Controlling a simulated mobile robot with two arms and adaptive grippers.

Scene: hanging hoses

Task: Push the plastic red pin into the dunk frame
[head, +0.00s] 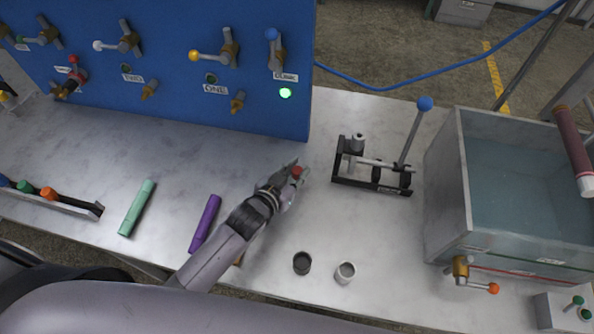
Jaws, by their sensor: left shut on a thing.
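My left gripper (290,174) reaches in over the middle of the bench and is shut on the red pin (297,171). Only the pin's red top shows between the fingers; the rest of it is hidden. The dunk frame (372,188) is a small black stand to the right of the gripper, apart from it. It has a metal cylinder at its upper left, a horizontal rod and a lever with a blue ball (425,103). My right gripper is not in view.
A blue panel (170,100) with valves stands behind; a green light glows near its lower right. A water tank (437,190) is at the right. A dark cup (302,263), a white cup (345,272), a purple marker (205,224) and a green marker (137,207) are on the bench.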

